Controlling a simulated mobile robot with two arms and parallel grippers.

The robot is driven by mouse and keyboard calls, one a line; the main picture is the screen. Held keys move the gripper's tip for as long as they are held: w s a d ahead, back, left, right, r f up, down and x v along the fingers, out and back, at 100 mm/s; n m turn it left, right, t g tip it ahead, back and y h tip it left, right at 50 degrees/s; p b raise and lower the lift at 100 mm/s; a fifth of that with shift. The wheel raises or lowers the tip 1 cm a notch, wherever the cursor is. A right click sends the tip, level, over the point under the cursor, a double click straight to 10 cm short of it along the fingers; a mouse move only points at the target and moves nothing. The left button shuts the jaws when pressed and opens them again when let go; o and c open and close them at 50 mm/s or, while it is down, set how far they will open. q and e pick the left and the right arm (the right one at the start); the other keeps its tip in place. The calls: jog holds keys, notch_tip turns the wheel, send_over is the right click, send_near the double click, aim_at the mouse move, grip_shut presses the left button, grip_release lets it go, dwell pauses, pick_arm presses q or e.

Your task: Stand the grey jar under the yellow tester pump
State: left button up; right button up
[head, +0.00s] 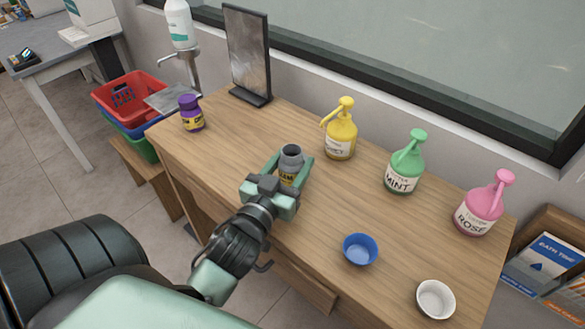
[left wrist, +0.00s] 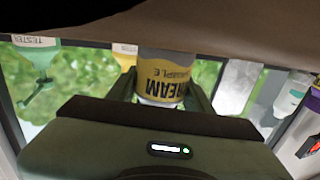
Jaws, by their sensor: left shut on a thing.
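The grey jar (head: 290,160) has a yellow label and an open dark top. My left gripper (head: 287,172) is shut on it, one finger on each side, over the middle of the wooden counter. The jar looks upright; I cannot tell whether its base touches the wood. In the left wrist view the jar (left wrist: 163,75) appears upside down between the fingers. The yellow tester pump (head: 341,138) stands behind and to the right of the jar, apart from it, its spout pointing left. Part of it shows in the left wrist view (left wrist: 125,56). My right gripper is not in view.
Green (head: 405,168) and pink (head: 478,208) pumps stand right of the yellow one. A blue bowl (head: 360,250) and a white bowl (head: 435,299) sit at the front right. A purple jar (head: 191,115) and a mirror (head: 249,55) are at the left. Wood between jar and yellow pump is clear.

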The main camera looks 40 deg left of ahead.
pick_arm(q)
jog(key=shift+f, duration=0.65)
jog(key=shift+f, duration=0.2)
jog(key=o, duration=1.5)
jog(key=shift+c, duration=0.2)
jog(key=shift+r, duration=0.1)
